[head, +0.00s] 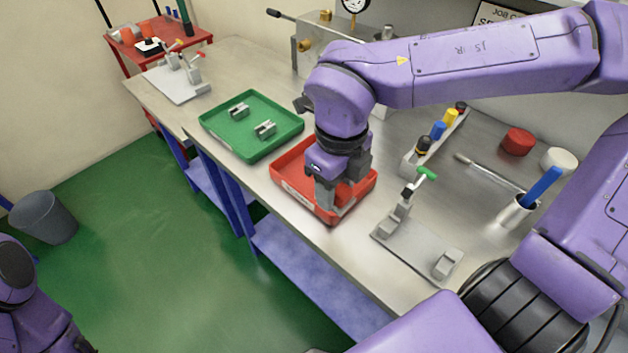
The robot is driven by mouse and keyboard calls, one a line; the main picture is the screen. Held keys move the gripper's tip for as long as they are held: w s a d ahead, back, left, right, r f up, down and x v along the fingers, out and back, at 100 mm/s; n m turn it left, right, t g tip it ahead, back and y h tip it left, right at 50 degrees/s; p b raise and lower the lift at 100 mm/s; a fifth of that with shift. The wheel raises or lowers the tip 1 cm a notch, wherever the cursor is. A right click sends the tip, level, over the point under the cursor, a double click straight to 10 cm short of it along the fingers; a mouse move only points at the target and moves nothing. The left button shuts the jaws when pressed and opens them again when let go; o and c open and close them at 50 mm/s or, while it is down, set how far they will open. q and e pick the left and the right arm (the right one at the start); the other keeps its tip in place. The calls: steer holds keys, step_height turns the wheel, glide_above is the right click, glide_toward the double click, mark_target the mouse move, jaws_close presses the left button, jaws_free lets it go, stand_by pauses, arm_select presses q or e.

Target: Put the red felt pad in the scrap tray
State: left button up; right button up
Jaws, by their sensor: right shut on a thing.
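A red tray (285,178) lies near the bench's front edge; it may be the scrap tray, but no label tells me so. My right gripper (337,195) points down over the tray's right part, its fingers low inside the rim outline. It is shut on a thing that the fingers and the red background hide. I cannot make out the red felt pad for certain. A thick round red piece (517,141) lies at the back of the bench, well apart from the gripper. My left gripper is out of view; only part of that arm shows at lower left.
A green tray (220,131) with two metal parts stands left of the red tray. A toggle-clamp fixture (420,250) stands close on the right. A rack of coloured bottles (412,160), a white round piece (560,160) and a cup with a blue marker (515,212) stand behind.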

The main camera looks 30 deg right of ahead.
steer(key=w+d+f, duration=0.1)
steer(key=w+f, duration=0.1)
steer(key=w+d+f+p, duration=0.1)
steer(key=w+f, duration=0.1)
steer(key=w, duration=0.1)
steer(key=w+d+f, duration=0.1)
steer(key=w+f, duration=0.1)
steer(key=shift+w+f, duration=0.3)
steer(key=shift+f, duration=0.05)
steer(key=shift+w+f, duration=0.25)
steer(key=shift+f, duration=0.05)
step_height(320, 180, down, 4)
steer(key=shift+w+r, duration=0.15)
steer(key=shift+r, duration=0.1)
steer(key=shift+w+f, duration=0.1)
steer(key=shift+f, duration=0.1)
steer(key=o, duration=0.7)
steer(key=shift+c, duration=0.2)
